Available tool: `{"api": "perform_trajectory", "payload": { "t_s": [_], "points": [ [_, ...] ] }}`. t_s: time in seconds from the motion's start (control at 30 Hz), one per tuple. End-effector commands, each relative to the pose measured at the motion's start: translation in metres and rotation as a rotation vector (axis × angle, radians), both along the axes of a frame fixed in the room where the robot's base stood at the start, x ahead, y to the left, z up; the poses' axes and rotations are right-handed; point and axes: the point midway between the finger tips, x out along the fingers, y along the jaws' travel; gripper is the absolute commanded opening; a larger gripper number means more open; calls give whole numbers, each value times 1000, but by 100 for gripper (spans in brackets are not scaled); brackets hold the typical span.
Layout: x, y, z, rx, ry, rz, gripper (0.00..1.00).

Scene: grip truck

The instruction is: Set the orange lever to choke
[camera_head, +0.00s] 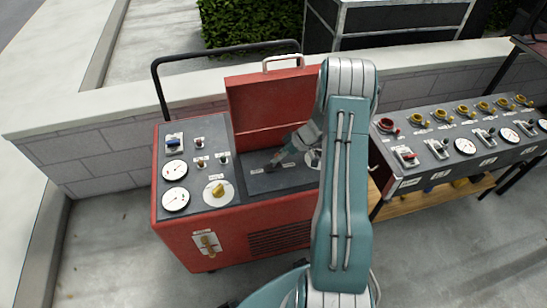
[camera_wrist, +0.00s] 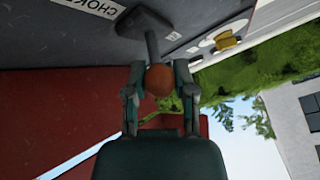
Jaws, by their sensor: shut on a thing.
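The orange lever shows in the wrist view as a round orange knob (camera_wrist: 159,82) on a grey stem that rises from a dark base on the panel. My gripper (camera_wrist: 160,72) has one finger on each side of the knob and is shut on it. A white label reading CHOK, cut off by the frame edge, lies left of the lever base; a smaller label, too small to read, lies to the right. In the head view my gripper (camera_head: 273,161) is low over the dark panel of the red machine (camera_head: 232,241), and the orange knob is hidden there.
The machine's raised red lid (camera_head: 266,98) stands behind my gripper. A yellow knob (camera_head: 217,190), gauges and small switches are on the panel's left. A second panel (camera_head: 450,145) with several valves and levers stands at the right. A low wall runs behind.

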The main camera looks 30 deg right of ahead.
Motion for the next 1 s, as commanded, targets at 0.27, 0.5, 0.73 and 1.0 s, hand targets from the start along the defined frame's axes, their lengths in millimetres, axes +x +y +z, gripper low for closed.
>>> {"api": "perform_trajectory", "payload": {
  "t_s": [0.27, 0.5, 0.73, 1.0],
  "points": [
    [-2, -9, -5, 148, -42, -2, 0],
    [-3, -12, -7, 208, -59, -2, 0],
    [-3, -13, -7, 219, -63, -2, 0],
    [-4, -13, -7, 218, -62, -3, 43]
  ]
}}
